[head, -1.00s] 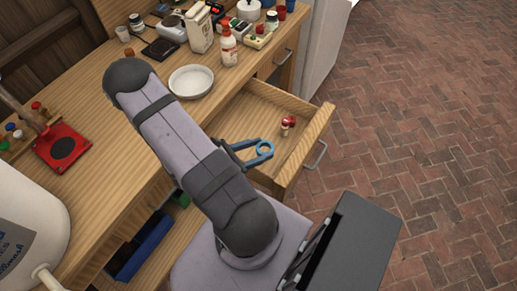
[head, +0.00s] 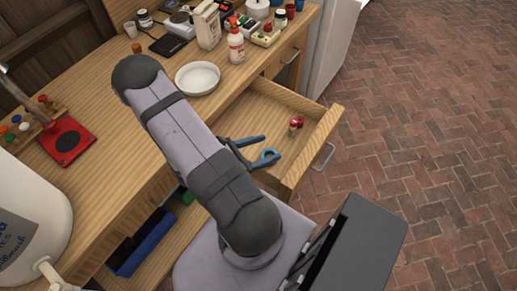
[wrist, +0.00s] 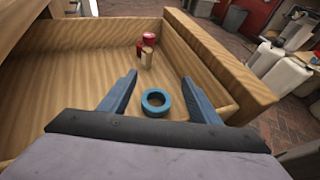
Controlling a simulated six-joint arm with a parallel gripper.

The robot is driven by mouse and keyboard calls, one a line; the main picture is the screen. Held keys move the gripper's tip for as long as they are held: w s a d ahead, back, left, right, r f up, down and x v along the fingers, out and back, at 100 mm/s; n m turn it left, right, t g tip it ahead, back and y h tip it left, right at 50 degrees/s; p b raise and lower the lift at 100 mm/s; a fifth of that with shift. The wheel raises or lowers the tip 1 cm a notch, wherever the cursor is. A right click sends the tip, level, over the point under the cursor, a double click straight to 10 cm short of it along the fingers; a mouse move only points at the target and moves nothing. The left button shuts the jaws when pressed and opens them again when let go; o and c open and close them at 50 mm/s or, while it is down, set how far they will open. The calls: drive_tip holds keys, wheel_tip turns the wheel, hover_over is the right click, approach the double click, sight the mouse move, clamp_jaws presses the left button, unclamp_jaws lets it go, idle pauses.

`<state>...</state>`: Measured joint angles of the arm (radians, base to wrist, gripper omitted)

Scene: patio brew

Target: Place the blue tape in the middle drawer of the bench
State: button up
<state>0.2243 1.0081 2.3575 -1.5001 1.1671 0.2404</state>
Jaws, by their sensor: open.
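The blue tape (wrist: 156,103) is a small ring lying in the open drawer, between my gripper's two blue fingers, with a gap to each in the wrist view. In the head view the tape (head: 269,155) shows beside the lower finger. My gripper (wrist: 158,79) is open, its fingers reaching into the drawer. The open wooden drawer (head: 322,128) sits between a shut drawer on the right and a lower open space on the left. My arm hides the drawer's left part in the head view.
Small red-topped items (wrist: 148,47) stand inside the drawer, beyond the tape. A blue bin (head: 143,243) is low on the left. Brick floor lies right.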

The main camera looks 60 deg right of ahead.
drive_tip(key=shift+a+r+p, duration=0.15)
drive_tip(key=shift+p, duration=0.25)
drive_tip(key=shift+a+r, duration=0.15)
drive_tip(key=shift+r, duration=0.15)
drive_tip(key=b+v, duration=0.1)
drive_tip(key=v, duration=1)
drive_tip(key=shift+w+a+r, duration=0.15)
drive_tip(key=shift+w+a, duration=0.1)
drive_tip(key=w+a+r+m+t+y, duration=0.1)
drive_tip(key=a+r+m+t+y, duration=0.1)
drive_tip(key=a+m+y, duration=0.4)
drive_tip(key=w+a+r+m+t+y, duration=0.2)
drive_tip(key=a+m+y, duration=0.4)
drive_tip(key=a, duration=0.4)
drive_tip(key=shift+w+a+r+m+t+y, duration=0.2)
drive_tip(key=shift+w+r+m+t+y, duration=0.1)
drive_tip(key=shift+r+m+t, duration=0.4)
drive_tip(key=shift+f, duration=0.1)
